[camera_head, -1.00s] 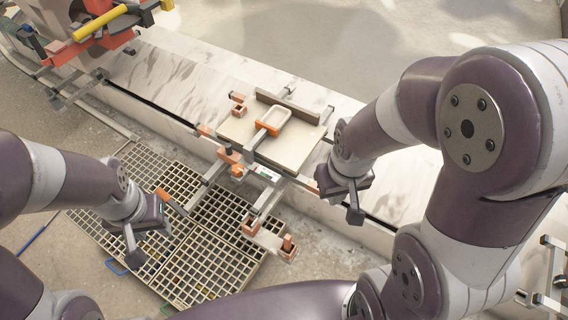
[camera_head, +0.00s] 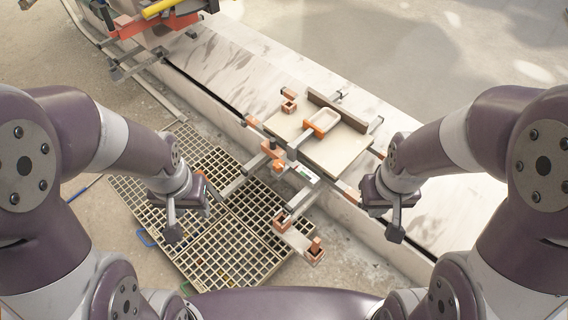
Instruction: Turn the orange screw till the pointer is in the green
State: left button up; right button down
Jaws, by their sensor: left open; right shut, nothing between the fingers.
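The orange screw (camera_head: 278,166) seems to be the small orange knob on the bracket before the pale board; its exact shape is too small to make out. A small white gauge (camera_head: 307,175) with a green patch sits just right of it. I cannot make out the pointer or where it stands. My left gripper (camera_head: 188,218) is open and empty above the grating, left of the screw and apart from it. My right gripper (camera_head: 395,233) is shut and empty, right of the gauge and apart from it, near the ledge's front edge.
The pale board (camera_head: 345,158) carries an orange-and-white frame (camera_head: 322,122) and a brown bar (camera_head: 337,111). Orange blocks on metal arms (camera_head: 298,236) reach over the grating (camera_head: 215,262). Red-and-yellow equipment (camera_head: 160,18) stands there.

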aim_at(279, 165)
jog(key=i+l+z, duration=0.2)
jog(key=z, duration=0.15)
jog(key=i+l+z, duration=0.15)
jog(key=z, duration=0.2)
jog(key=i, duration=0.1)
